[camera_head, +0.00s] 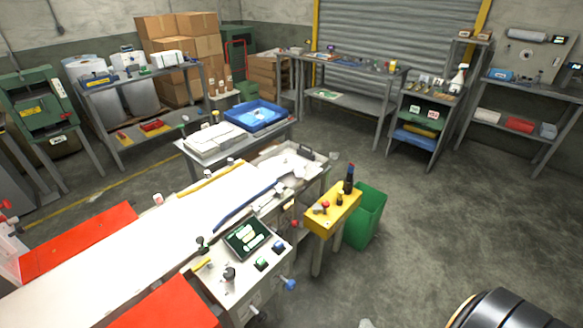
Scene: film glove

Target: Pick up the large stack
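A broad white stack (212,141), made of thin flat layers, lies on the metal table (188,152) beyond the machine. It sits left of a blue tray (255,115) that holds pale, clear-looking pieces. A smaller whitish bundle (284,160) lies in a shallow metal tray at the end of the machine; its make-up is too small to tell. Neither of my grippers shows in the head view, and nothing is seen touching the stack.
A long machine with a white film bed (150,235), red side panels (80,243) and a control box (247,238) fills the near left. A yellow stand (333,212) and green bin (367,218) stand right of it. Shelves line the walls. Open floor (450,210) lies right.

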